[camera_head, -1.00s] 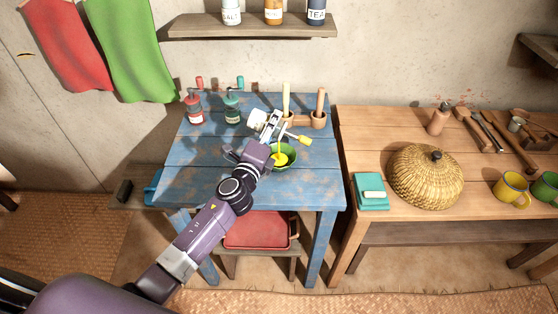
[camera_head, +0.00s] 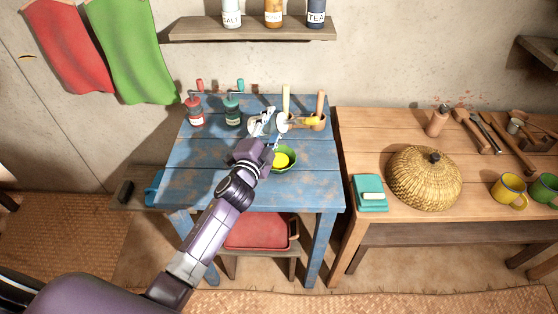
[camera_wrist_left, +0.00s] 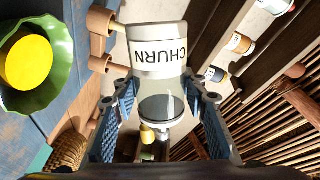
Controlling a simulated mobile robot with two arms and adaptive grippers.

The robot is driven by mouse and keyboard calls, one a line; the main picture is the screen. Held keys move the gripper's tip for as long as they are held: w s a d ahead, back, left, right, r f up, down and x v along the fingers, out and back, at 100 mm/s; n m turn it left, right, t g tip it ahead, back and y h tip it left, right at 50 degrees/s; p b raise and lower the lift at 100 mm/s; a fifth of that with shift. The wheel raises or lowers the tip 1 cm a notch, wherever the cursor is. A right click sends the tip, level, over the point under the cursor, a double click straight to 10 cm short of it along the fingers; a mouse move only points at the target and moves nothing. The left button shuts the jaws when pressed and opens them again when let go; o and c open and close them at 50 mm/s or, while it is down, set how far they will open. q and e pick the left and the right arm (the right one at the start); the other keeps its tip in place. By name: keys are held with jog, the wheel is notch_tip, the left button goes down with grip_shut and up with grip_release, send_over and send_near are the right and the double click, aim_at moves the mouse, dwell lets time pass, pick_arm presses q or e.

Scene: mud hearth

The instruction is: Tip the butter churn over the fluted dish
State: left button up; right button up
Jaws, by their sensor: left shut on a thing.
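My left gripper (camera_head: 266,124) is shut on the butter churn, a white and glass jar marked CHURN (camera_wrist_left: 158,50) that sits between its two fingers in the left wrist view, its label upside down. The dish also shows at the left wrist view's left edge (camera_wrist_left: 63,90). My right gripper is out of view.
A red grinder (camera_head: 194,113) and a green grinder (camera_head: 232,112) stand at the table's back left. The blue table's left front is clear. A woven dome (camera_head: 425,178) sits on the wooden table at right.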

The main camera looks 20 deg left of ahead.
pick_arm(q)
jog(key=shift+r+n, duration=0.3)
jog(key=shift+n, duration=0.5)
jog(key=n+p, duration=0.1)
jog(key=n, duration=0.1)
jog(key=r+n+p, duration=0.1)
jog(key=n, duration=0.1)
jog(key=shift+r+p, duration=0.15)
jog(key=shift+p, duration=0.15)
jog(key=n, duration=0.2)
jog(key=n+p, duration=0.1)
jog(key=n, duration=0.1)
jog(key=shift+r, duration=0.3)
jog(key=r+n+p, duration=0.1)
jog(key=n+p, duration=0.1)
jog(key=shift+r+n+p, duration=0.3)
jog(key=shift+r, duration=0.05)
jog(key=shift+n, duration=0.8)
